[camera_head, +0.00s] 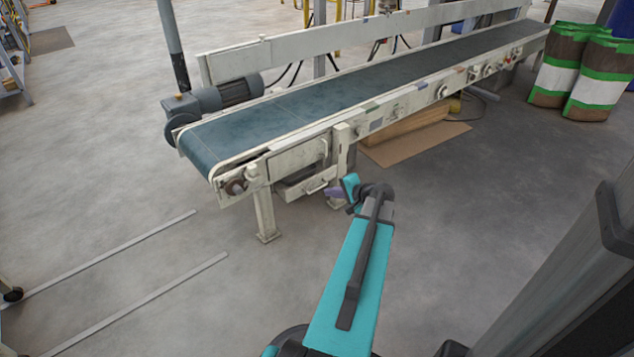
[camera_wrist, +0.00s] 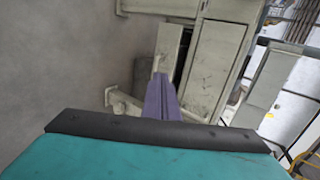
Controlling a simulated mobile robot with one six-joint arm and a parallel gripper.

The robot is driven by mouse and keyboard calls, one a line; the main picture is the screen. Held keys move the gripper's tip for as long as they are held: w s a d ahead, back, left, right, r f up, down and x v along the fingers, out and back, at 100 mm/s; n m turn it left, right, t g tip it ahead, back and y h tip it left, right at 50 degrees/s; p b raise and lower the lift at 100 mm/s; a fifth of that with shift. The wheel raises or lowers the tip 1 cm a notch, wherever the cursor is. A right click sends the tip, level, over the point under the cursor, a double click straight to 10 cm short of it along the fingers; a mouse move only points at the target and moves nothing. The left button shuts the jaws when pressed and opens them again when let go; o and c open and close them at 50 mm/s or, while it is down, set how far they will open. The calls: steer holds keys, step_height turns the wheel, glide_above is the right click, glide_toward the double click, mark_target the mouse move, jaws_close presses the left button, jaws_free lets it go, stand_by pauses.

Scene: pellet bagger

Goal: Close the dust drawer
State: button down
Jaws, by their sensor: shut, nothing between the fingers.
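The dust drawer (camera_head: 318,184) is a pale, low drawer under the near end of the conveyor, beneath a flat side panel. It stands partly out, with a dark opening behind its front. In the wrist view its front (camera_wrist: 169,45) appears as a narrow pale plate with a dark gap beside it. My gripper (camera_head: 334,194) has purple fingers, just right of the drawer front in the head view. In the wrist view my gripper (camera_wrist: 160,77) is shut and empty, its tips close to the drawer front. I cannot tell whether they touch it.
The conveyor (camera_head: 300,98) with its blue-grey belt runs to the back right. A conveyor leg (camera_head: 264,215) stands left of the drawer and another is close behind my gripper. A cardboard sheet (camera_head: 415,145) lies beneath the conveyor. Floor in front is clear.

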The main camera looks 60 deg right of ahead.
steer(key=shift+s+d+r+m+h, duration=0.2)
steer(key=shift+s+d+r, duration=0.15)
steer(key=shift+s+d, duration=0.2)
steer(key=shift+s+d+r+m+h, duration=0.1)
steer(key=shift+s+d+r+h, duration=0.1)
steer(key=shift+s+d+r, duration=0.25)
steer(key=shift+w+d+f, duration=0.1)
steer(key=shift+w+f, duration=0.05)
steer(key=shift+f, duration=0.05)
steer(key=b, duration=0.5)
glide_toward(311, 180)
steer(key=x, duration=0.3)
steer(key=f+x, duration=0.1)
steer(key=shift+f, duration=0.1)
steer(key=shift+w+d+b, duration=0.25)
steer(key=shift+w+b, duration=0.15)
steer(key=shift+w, duration=0.35)
